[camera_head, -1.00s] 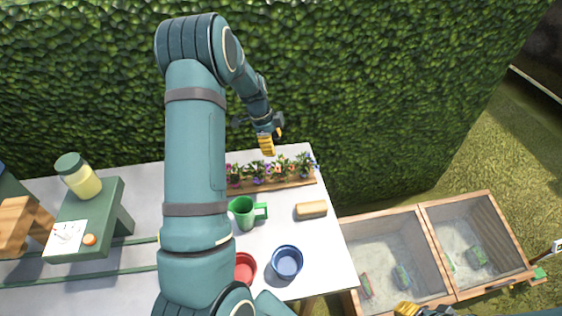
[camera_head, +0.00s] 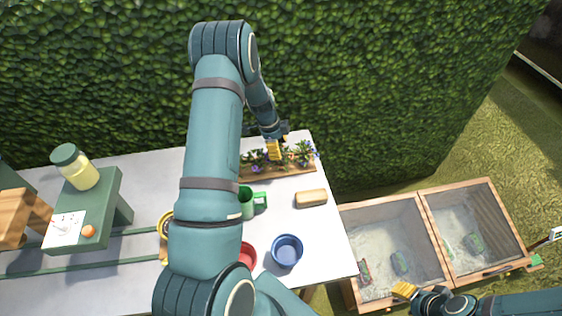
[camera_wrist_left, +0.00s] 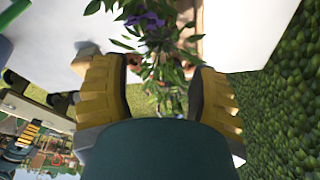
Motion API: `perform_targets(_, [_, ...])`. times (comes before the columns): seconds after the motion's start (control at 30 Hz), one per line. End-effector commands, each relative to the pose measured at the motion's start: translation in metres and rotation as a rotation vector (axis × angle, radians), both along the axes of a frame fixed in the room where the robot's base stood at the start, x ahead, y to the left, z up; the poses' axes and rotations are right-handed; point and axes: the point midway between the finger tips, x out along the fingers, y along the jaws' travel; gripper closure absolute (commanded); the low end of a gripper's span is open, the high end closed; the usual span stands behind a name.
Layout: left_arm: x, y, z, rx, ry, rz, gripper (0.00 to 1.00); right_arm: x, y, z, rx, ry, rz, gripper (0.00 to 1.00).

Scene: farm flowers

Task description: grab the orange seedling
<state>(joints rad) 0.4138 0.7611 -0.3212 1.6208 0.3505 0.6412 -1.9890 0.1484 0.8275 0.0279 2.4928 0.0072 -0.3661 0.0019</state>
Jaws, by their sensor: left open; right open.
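Several flowering seedlings (camera_head: 303,154) stand in a row in a wooden tray (camera_head: 295,173) at the back of the white table. My left gripper (camera_head: 275,150) is open at the row, in front of part of it. I cannot make out an orange bloom; the gripper may hide it. In the left wrist view, the open left fingers (camera_wrist_left: 160,95) stand on either side of green foliage, with a purple flower (camera_wrist_left: 148,20) beyond. I cannot tell which seedling this foliage belongs to. My right gripper (camera_head: 403,290) is open and empty near the wooden planter boxes.
A green stand (camera_head: 100,205) with a jar is at left. Planter boxes (camera_head: 433,225) are at right. A hedge rises behind.

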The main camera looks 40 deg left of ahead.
Motion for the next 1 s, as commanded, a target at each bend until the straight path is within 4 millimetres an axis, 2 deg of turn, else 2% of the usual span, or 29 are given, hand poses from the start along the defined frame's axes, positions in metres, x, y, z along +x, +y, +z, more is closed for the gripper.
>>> perform_targets(0.2, [0.002, -0.004, -0.032, -0.002, 0.003, 0.0, 0.4, 0.0, 0.0, 0.005, 0.001, 0.0, 0.0, 0.53])
perform_targets(0.3, [0.003, -0.006, -0.04, 0.0, 0.002, 0.001, 0.4, 0.0, 0.0, 0.005, 0.001, 0.0, 0.0, 0.53])
perform_targets(0.6, [0.004, -0.007, -0.043, 0.0, 0.0, 0.001, 0.42, 0.0, 0.0, 0.005, 0.001, 0.0, 0.0, 0.53])
perform_targets(0.77, [0.004, -0.007, -0.043, 0.0, 0.0, 0.001, 0.98, 0.0, 0.0, 0.005, 0.001, 0.0, 0.0, 0.53])
perform_targets(1.0, [0.004, -0.007, -0.043, -0.001, 0.001, 0.001, 1.0, 0.0, 0.0, 0.005, 0.001, 0.0, 0.0, 0.53])
